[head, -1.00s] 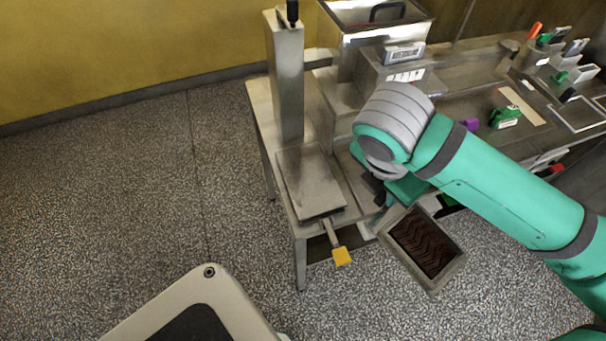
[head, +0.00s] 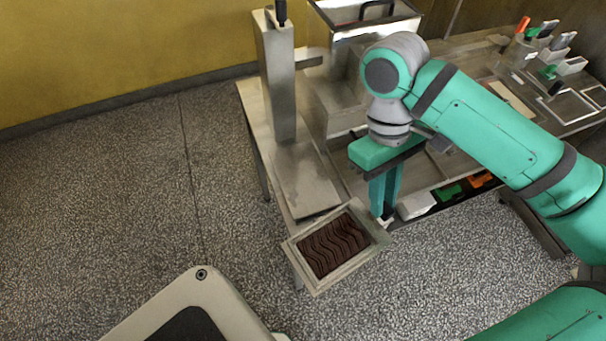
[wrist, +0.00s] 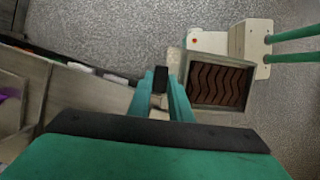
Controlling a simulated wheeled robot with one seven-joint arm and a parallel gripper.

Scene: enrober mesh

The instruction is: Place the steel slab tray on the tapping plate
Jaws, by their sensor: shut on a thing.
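The steel slab tray (head: 314,285) holds a dark brown slab with a wavy surface. My gripper (head: 386,214) is shut on the tray's right side and holds it out in front of the table's near edge. The tapping plate (head: 305,182) is a flat, bare steel plate at the table's left end, just behind the tray in the head view. The tray covers the near edge area and the yellow-ended lever below the plate.
A steel column (head: 281,85) stands at the plate's far end. Several small coloured items and a framed tray (head: 579,103) lie at the right. Under the table are a white bin (head: 416,205) and other bins.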

